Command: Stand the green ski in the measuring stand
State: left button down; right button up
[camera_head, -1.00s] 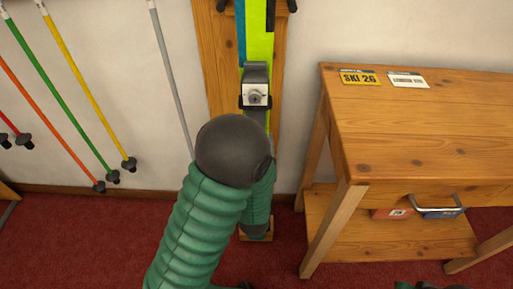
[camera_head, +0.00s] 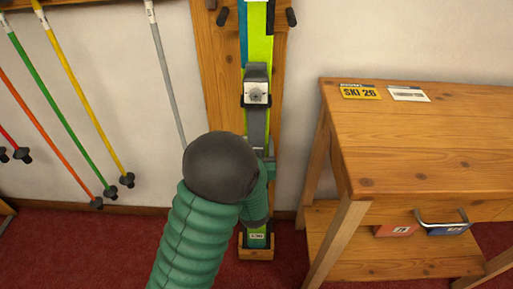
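The green ski (camera_head: 259,45) stands upright against the wooden measuring stand (camera_head: 216,75), between two dark pegs near the top. A grey binding with a silver plate (camera_head: 256,93) is on the ski. Its lower end (camera_head: 257,237) is at the stand's wooden foot (camera_head: 257,254); I cannot tell whether it bears on it. My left arm, green-sleeved with a dark elbow, crosses in front of the ski's lower part. My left gripper is mostly hidden behind the arm; only a small greenish part (camera_head: 270,168) shows beside the ski, and its fingers cannot be made out. My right gripper is out of view.
A wooden bench (camera_head: 430,135) stands at right, with a yellow SKI 26 card (camera_head: 360,91) and a white card (camera_head: 408,94) on top. A red box (camera_head: 397,230) is on its lower shelf. Several coloured poles hang on the left wall. Red carpet covers the floor.

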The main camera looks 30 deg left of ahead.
pick_arm(q)
notch_tip(320, 180, down, 6)
jog(key=w+a+b, duration=0.2)
jog(key=w+b, duration=0.1)
jog(key=b, duration=0.1)
jog(key=shift+b, duration=0.3)
jog(key=shift+d, duration=0.1)
dwell(0.3)
jog(key=shift+c, duration=1.1)
grip_release()
jog(key=shift+s, duration=0.1)
jog(key=shift+o, duration=0.3)
jog(key=shift+f, duration=0.25)
jog(key=shift+o, duration=0.2)
jog(key=shift+r, duration=0.1)
